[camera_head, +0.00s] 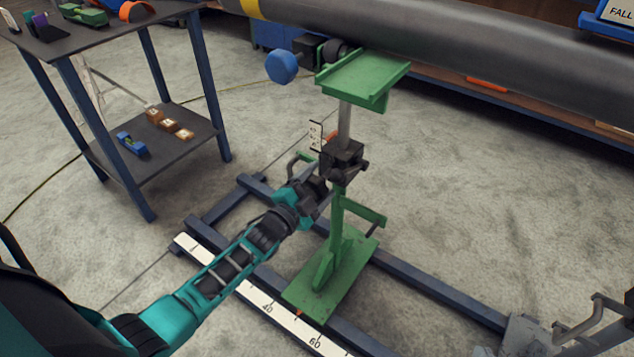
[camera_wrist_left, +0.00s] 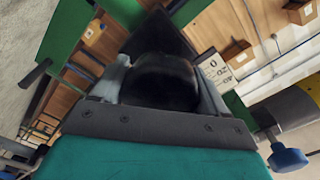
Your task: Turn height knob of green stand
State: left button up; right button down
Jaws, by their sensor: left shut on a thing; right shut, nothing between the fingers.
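The green stand (camera_head: 365,72) stands on a dark blue rail frame, its flat top plate just below and in front of the big grey pipe. Its grey post runs down into a black clamp block (camera_head: 342,155) on the green column. My left gripper (camera_head: 322,188) reaches in from the left, at the block's lower left side. In the left wrist view, its two grey fingers are on either side of a round black knob (camera_wrist_left: 165,78) and shut on it. In the head view the gripper hides the knob. My right gripper is not in view.
The grey pipe (camera_head: 450,40) spans the top. A blue knob (camera_head: 282,67) sticks out left of the stand's top. A dark table (camera_head: 75,40) stands at left. A white ruler (camera_head: 268,305) lies along the rail. A grey metal part (camera_head: 540,335) is at bottom right.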

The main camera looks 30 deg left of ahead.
pick_arm(q)
jog(key=m, duration=0.3)
jog(key=shift+f, duration=0.1)
jog(key=m+b, duration=0.1)
jog(key=m, duration=0.5)
jog(key=shift+b, duration=0.4)
jog(key=shift+m, duration=0.5)
pick_arm(e)
jog(key=shift+w+a+f, duration=0.1)
jog(key=shift+a+f, duration=0.25)
jog(key=shift+f, duration=0.1)
pick_arm(q)
jog(key=shift+a, duration=0.1)
jog(key=o, duration=1)
jog(key=shift+o, duration=0.2)
jog(key=shift+s, duration=0.1)
